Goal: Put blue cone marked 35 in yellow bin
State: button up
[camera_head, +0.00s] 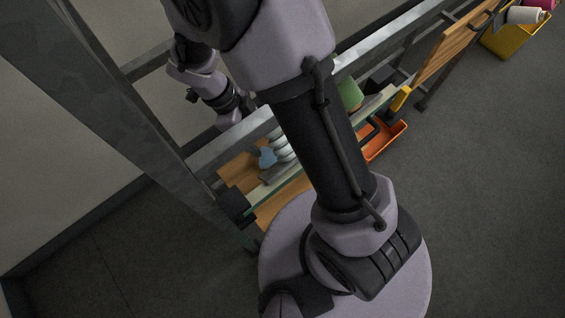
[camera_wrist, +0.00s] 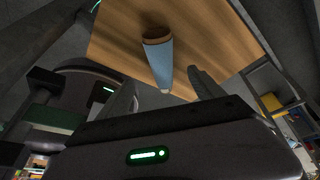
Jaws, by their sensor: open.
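A blue cone (camera_wrist: 159,64) with a brown end lies on or stands at a wooden board (camera_wrist: 215,45) in the wrist view; no number on it can be read. My gripper (camera_wrist: 161,80) is open, its two dark fingers on either side of the cone's narrow end. I cannot tell whether they touch it. In the head view a small blue shape (camera_head: 267,157), perhaps the same cone, shows beside my arm. The yellow bin (camera_head: 507,42) stands on the floor at the top right of the head view, with white and pink cones in its top.
A grey metal frame (camera_head: 240,140) runs diagonally past my arm. An orange tray (camera_head: 386,141) and a green object (camera_head: 349,94) sit right of my arm. A wooden panel (camera_head: 452,45) stands near the yellow bin. The grey floor (camera_head: 480,200) at right is clear.

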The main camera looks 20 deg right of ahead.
aim_at(273, 155)
jog(key=b+x, duration=0.1)
jog(key=x, duration=0.6)
jog(key=shift+w+a+f+b, duration=0.1)
jog(key=shift+f+b, duration=0.05)
jog(key=shift+b, duration=0.25)
jog(key=b+x, duration=0.2)
jog(key=x, duration=0.4)
jog(key=shift+a, duration=0.15)
jog(key=c, duration=1.6)
